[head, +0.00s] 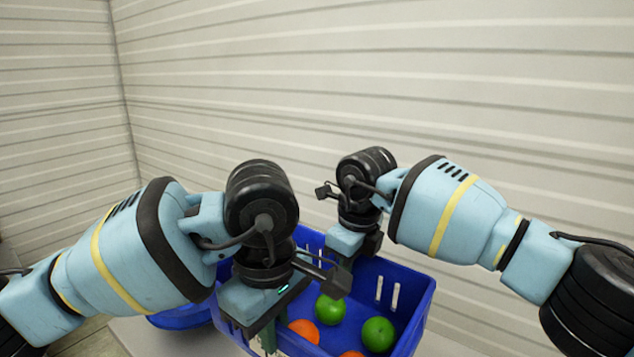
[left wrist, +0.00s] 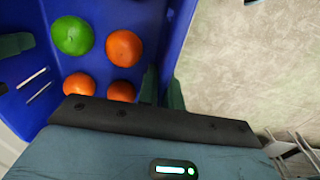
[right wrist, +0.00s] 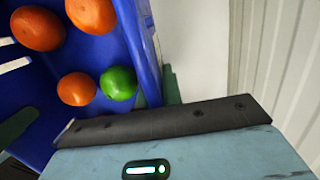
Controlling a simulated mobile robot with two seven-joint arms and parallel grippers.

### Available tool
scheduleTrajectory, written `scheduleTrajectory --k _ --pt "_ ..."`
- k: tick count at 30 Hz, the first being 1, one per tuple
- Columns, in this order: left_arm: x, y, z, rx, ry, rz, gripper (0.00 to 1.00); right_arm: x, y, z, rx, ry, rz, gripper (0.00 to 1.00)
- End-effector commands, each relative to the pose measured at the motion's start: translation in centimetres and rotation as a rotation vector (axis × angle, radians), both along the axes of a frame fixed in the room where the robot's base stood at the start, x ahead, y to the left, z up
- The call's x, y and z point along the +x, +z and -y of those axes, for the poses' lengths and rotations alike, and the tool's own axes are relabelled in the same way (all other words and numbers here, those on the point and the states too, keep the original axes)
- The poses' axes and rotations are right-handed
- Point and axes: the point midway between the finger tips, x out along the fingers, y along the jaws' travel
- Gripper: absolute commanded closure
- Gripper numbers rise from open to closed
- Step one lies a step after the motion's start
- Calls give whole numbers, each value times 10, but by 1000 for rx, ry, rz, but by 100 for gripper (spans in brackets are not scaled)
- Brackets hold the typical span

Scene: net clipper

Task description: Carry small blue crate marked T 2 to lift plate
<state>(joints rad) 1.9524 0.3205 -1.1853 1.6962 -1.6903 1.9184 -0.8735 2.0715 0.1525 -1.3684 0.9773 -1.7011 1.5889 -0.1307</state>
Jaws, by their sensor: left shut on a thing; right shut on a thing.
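The small blue crate (head: 415,300) is below my arms in the head view, with green and orange round fruits inside. No T 2 mark shows. My left gripper (head: 268,338) is shut on its near left wall; the left wrist view shows fingers (left wrist: 162,92) on both sides of the crate wall (left wrist: 178,35). My right gripper (head: 348,258) is shut on its far wall; in the right wrist view a green finger (right wrist: 172,88) stands outside the wall (right wrist: 138,35). The crate's underside is hidden, so I cannot tell whether it is raised. The lift plate is not recognisable.
Another blue container (head: 182,317) is left of the crate, partly hidden by my left arm. A pale surface (head: 140,338) lies below it. A ribbed pale wall (head: 400,90) rises behind. The left wrist view shows open mottled floor (left wrist: 240,70) and a pale rack-like object (left wrist: 293,150).

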Motion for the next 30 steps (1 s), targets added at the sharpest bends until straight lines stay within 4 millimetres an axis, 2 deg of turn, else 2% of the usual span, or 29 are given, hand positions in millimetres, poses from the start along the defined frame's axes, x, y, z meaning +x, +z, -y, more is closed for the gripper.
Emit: scheduleTrajectory --k 20,30 --pt "8 7 1 -2 -2 2 100 8 8 -1 2 0 2 100" --pt "19 18 1 -2 -1 2 100 19 18 -1 3 0 3 100"
